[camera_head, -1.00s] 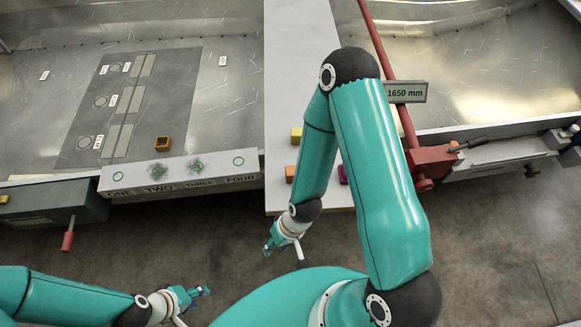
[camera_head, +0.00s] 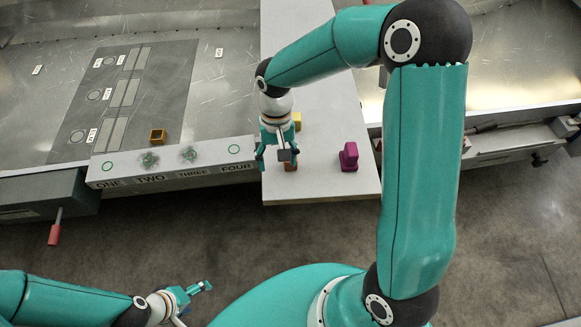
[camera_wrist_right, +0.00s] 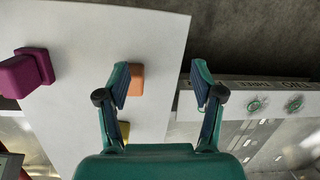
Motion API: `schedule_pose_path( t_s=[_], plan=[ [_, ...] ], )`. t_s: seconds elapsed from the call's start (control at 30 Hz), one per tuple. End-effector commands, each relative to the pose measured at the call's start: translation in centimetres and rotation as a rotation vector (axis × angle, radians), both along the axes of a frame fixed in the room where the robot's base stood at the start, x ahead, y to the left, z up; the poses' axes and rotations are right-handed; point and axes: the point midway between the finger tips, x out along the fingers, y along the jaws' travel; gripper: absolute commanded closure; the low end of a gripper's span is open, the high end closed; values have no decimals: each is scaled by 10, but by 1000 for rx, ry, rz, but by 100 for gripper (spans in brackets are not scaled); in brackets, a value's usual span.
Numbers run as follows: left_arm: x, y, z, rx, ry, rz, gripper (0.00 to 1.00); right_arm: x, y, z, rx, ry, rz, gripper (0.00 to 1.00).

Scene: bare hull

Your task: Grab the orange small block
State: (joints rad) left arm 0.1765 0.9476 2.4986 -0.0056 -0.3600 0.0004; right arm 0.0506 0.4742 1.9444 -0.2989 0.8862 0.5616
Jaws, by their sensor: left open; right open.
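The orange small block (camera_head: 290,167) sits on the white board (camera_head: 330,184) near its front edge, partly hidden behind my right gripper (camera_head: 277,157). In the right wrist view the orange block (camera_wrist_right: 137,80) is beside and partly behind the left-hand finger, not centred between the fingers. My right gripper (camera_wrist_right: 161,84) is open and empty, over the board; its height is hard to tell. My left gripper (camera_head: 202,288) is open and empty at the lower left, away from the board.
A yellow block (camera_head: 298,121) lies behind the orange one, and a purple piece (camera_head: 349,157) stands to its right. A labelled white strip (camera_head: 205,171) with green-marked spots borders the board's left. A small brown square container (camera_head: 157,135) stands on the grey plate.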

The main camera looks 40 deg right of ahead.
Motion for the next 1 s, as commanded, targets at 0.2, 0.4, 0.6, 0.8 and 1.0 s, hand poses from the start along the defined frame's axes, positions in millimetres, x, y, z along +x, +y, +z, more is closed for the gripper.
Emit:
schedule_pose_path(
  t_s=[0.2,0.4,0.6,0.8,1.0],
  plan=[
    [0,0,-30,0,-1,0,24,25,-43,84,-113,-129,-89,33],
    [0,0,-34,0,-1,0,24,24,-51,87,-134,-140,-110,33],
    [0,0,-39,0,-1,0,24,23,-51,46,-134,-137,-107,33],
    [0,0,-43,0,-1,0,24,23,-51,6,-133,-137,-107,33],
    [0,0,-45,0,-1,0,24,23,-50,-13,-132,-141,-108,33]
  ],
)
